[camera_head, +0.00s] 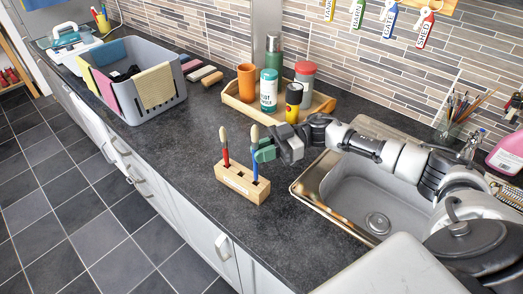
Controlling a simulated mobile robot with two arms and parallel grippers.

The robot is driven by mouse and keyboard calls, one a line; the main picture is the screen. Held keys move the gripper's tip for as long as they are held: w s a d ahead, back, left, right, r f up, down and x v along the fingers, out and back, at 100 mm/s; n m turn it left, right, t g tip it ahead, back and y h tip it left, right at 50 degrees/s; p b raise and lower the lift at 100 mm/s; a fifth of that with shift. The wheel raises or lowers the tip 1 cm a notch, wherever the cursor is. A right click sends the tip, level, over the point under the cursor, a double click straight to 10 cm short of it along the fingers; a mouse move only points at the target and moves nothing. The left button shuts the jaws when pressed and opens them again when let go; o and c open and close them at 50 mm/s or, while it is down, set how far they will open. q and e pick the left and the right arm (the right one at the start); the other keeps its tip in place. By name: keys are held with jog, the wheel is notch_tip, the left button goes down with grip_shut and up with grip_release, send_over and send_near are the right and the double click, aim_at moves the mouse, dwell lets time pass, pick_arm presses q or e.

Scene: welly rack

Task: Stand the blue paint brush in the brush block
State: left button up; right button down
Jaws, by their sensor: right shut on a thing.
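The wooden brush block (237,181) stands on the dark worktop left of the sink. A red paint brush (226,156) stands upright in its left end, bristles up. The blue paint brush (255,169) is upright over the block's right end, pale bristles up. My right gripper (262,151) is shut on the blue brush, coming from the right. The brush's lower end meets the block's top at the right; I cannot tell how deep it sits. A dark opening shows between the two brushes. My left gripper is not in view.
The sink (375,190) is right of the block. A wooden tray (241,107) with bottles and cups stands behind it. A grey basket (137,110) with cloths is at the back left. The worktop left of the block is clear.

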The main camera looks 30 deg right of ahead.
jog(key=shift+p, duration=0.6)
dwell(1.1)
jog(key=shift+f+b, duration=1.9)
jog(key=shift+f, duration=1)
jog(key=c, duration=1)
grip_release()
jog(key=shift+r, duration=0.1)
jog(key=shift+c, duration=0.2)
jog(key=shift+d, duration=0.1)
jog(key=shift+d, duration=0.3)
jog(key=s+d+r+b, duration=0.1)
jog(key=d+b, duration=0.2)
jog(key=d, duration=0.7)
jog(key=shift+s+b, duration=0.15)
jog(key=shift+b, duration=0.25)
